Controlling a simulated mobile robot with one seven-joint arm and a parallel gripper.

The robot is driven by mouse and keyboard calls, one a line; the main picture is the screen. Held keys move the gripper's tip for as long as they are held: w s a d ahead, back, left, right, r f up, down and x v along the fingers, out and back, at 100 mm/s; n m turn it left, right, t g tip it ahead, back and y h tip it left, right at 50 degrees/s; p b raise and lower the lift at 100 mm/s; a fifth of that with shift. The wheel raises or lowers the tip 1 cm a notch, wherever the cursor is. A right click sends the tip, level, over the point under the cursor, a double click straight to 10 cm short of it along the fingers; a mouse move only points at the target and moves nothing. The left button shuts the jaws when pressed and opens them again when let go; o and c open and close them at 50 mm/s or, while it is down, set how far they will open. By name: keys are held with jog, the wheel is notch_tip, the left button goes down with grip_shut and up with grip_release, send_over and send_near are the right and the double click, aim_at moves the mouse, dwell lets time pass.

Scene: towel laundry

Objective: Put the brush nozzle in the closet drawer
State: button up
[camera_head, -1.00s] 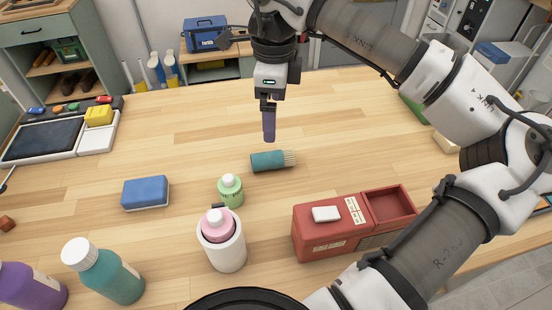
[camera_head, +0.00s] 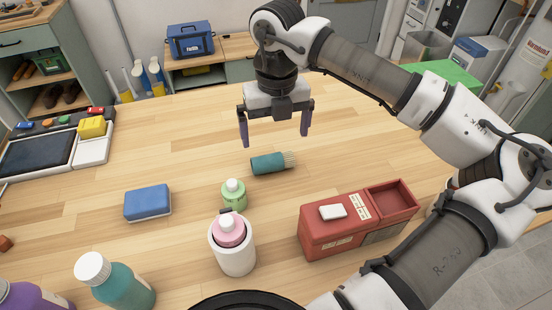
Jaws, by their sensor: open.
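The brush nozzle (camera_head: 270,163), a teal cylinder with pale bristles at its right end, lies on its side on the wooden table. My gripper (camera_head: 274,138) is open and empty, its two purple fingers spread and pointing down. It hangs above the table, over and slightly behind the brush nozzle, not touching it. A grey-green cabinet (camera_head: 37,86) with open shelves stands at the far left. Another low cabinet with a drawer front (camera_head: 240,70) stands behind the table. I cannot tell which is the closet.
A green bottle (camera_head: 233,195) and a white cup holding a pink bottle (camera_head: 233,250) stand in front of the brush nozzle. A red box (camera_head: 335,235) lies to the right, a blue sponge (camera_head: 147,203) to the left.

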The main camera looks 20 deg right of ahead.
aim_at(274, 161)
jog(key=f+p, duration=0.3)
jog(key=f, duration=0.6)
jog(key=shift+a+f, duration=0.2)
jog(key=c, duration=0.9)
jog(key=shift+o, duration=0.2)
jog(key=shift+r, duration=0.1)
notch_tip(274, 161, up, 19)
jog(key=b, duration=0.5)
